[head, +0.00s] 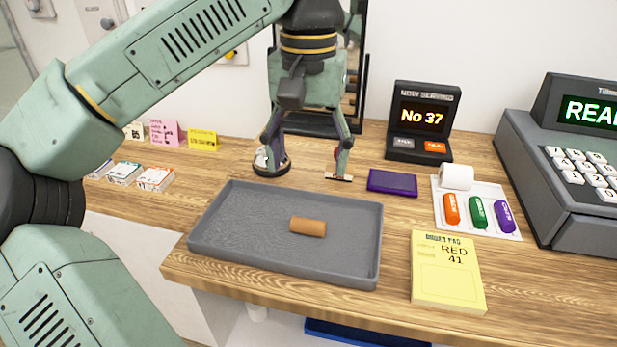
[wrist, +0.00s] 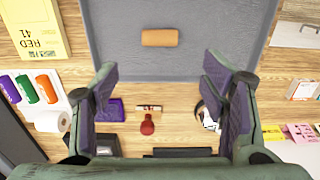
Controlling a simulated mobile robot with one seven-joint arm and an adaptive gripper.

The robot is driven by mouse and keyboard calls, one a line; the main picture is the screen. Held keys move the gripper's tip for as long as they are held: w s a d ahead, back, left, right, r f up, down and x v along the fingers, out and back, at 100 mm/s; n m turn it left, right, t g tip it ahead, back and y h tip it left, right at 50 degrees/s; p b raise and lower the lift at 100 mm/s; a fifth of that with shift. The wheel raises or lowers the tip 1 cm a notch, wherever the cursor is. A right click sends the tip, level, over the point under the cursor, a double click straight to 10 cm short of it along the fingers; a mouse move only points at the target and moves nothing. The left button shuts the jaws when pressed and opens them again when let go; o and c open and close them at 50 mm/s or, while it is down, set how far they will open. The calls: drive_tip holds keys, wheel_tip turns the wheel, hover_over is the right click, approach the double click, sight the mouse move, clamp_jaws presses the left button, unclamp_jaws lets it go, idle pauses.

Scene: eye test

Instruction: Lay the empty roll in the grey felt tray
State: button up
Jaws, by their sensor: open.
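The empty roll (head: 308,227), a short brown cardboard tube, lies on its side in the grey felt tray (head: 235,235), right of the tray's middle. In the wrist view the roll (wrist: 160,37) lies ahead of my fingers inside the tray (wrist: 111,62). My gripper (head: 305,170) is open and empty, its two fingers wide apart. It stands behind the tray's far edge, apart from the roll. The gripper (wrist: 162,88) also shows in the wrist view with nothing between its pads.
A red-handled stamp (wrist: 147,125) and a round dark object (head: 271,164) are near my fingers. A purple pad (head: 392,182), white roll (head: 456,177), colored pens' card (head: 490,228), yellow order pad (head: 445,275), number display (head: 420,120) and till (head: 570,165) crowd the right.

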drive_tip(key=shift+r, duration=0.4)
